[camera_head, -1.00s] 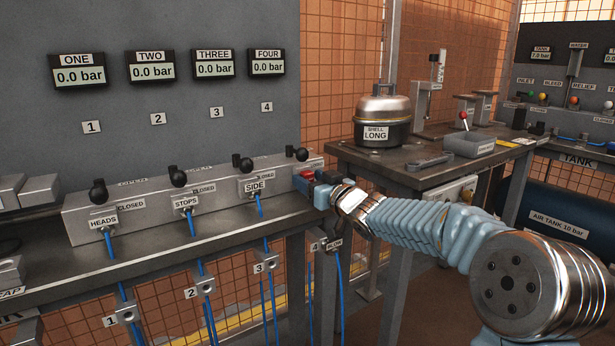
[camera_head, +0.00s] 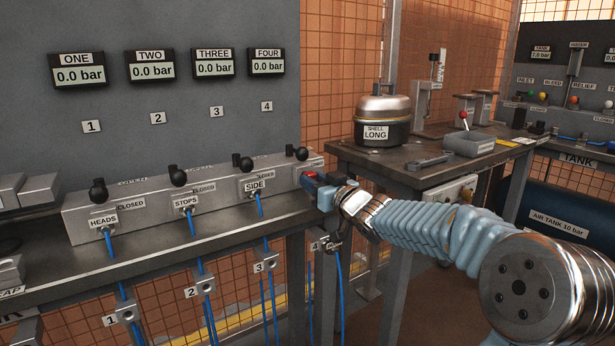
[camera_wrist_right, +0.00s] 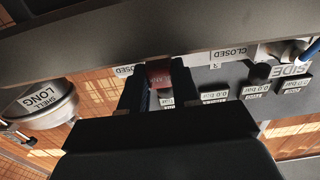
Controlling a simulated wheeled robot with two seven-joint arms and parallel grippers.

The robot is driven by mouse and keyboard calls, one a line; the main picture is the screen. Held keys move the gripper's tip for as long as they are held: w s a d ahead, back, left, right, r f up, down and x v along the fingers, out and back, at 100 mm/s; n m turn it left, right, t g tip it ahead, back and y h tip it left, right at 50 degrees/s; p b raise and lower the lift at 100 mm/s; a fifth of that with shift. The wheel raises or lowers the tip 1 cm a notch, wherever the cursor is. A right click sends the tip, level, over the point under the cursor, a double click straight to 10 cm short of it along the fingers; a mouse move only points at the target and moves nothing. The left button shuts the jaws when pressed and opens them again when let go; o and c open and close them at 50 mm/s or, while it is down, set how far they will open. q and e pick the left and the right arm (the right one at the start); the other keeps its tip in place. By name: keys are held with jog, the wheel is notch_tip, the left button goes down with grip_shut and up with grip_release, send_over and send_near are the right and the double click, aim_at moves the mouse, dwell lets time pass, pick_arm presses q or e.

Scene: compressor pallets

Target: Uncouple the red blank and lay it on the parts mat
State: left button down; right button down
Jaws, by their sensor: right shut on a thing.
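The red blank (camera_head: 310,179) is at the right end of the grey valve manifold (camera_head: 150,208), just below the fourth valve. My right gripper (camera_head: 318,183) is shut on it. In the right wrist view the red blank (camera_wrist_right: 159,74) sits between the two dark fingers (camera_wrist_right: 158,90), with a label on its face. I cannot tell whether the blank still touches its port. I cannot make out the parts mat in these views. My left gripper is not in view.
Blue hoses (camera_head: 201,280) hang from the other ports, past numbered brackets (camera_head: 125,313) below the bench edge.

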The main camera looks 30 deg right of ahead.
jog(key=shift+s+d, duration=0.15)
jog(key=shift+s, duration=2.2)
